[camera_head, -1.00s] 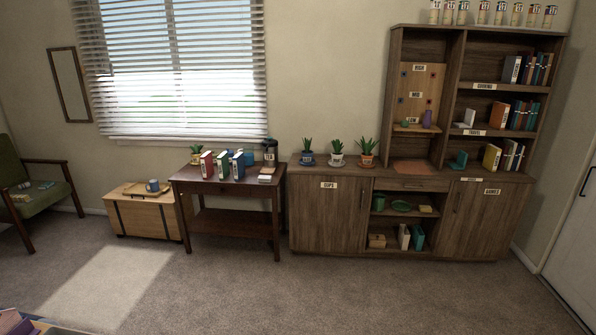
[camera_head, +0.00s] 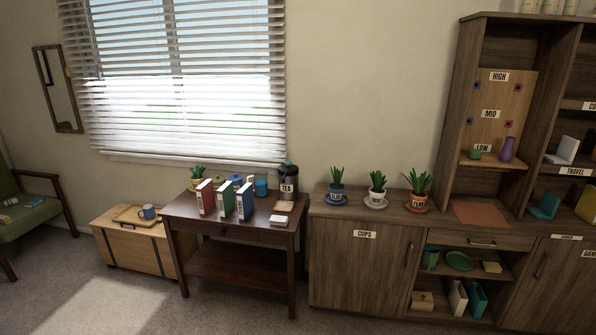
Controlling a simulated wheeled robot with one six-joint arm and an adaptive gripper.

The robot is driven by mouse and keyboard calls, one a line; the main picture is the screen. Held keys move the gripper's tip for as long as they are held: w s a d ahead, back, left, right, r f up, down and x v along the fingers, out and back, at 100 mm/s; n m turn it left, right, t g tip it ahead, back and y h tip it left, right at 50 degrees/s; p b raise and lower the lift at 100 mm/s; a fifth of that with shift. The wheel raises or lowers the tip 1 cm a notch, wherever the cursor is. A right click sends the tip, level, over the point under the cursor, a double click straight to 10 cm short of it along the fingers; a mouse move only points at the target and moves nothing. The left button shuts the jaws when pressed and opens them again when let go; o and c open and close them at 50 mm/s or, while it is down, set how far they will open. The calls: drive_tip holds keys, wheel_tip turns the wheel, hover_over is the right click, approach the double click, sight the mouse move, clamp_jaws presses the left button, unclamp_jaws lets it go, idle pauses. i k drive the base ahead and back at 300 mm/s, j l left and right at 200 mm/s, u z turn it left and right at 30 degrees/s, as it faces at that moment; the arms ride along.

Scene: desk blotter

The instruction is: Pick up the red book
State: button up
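The red book (camera_head: 206,198) stands upright on the dark wooden table (camera_head: 185,219) below the window. It is the leftmost of three upright books there, with a green book (camera_head: 225,199) and a blue book (camera_head: 245,201) to its right and small gaps between them. A white label shows low on its spine. My gripper is not in the head view.
Behind the books are a potted plant, canisters and a dark TEA jar (camera_head: 288,182). A wooden chest (camera_head: 140,247) with a tray and mug stands left of the table. A cabinet (camera_head: 356,271) with potted plants stands right. Carpet (camera_head: 120,310) in front is clear.

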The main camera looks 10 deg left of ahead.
sight(205, 192)
drive_tip(key=i+u, duration=0.1)
drive_tip(key=i, duration=0.8)
drive_tip(key=i+l+u, duration=0.15)
drive_tip(key=i, duration=0.7)
drive_tip(key=i+j+u, duration=0.1)
drive_tip(key=i+u, duration=0.8)
drive_tip(key=i+l+u, duration=0.15)
drive_tip(key=i+u, duration=0.15)
drive_tip(key=u, duration=0.15)
drive_tip(key=i+j+u, duration=0.1)
drive_tip(key=i+u, duration=0.4)
drive_tip(key=i, duration=0.35)
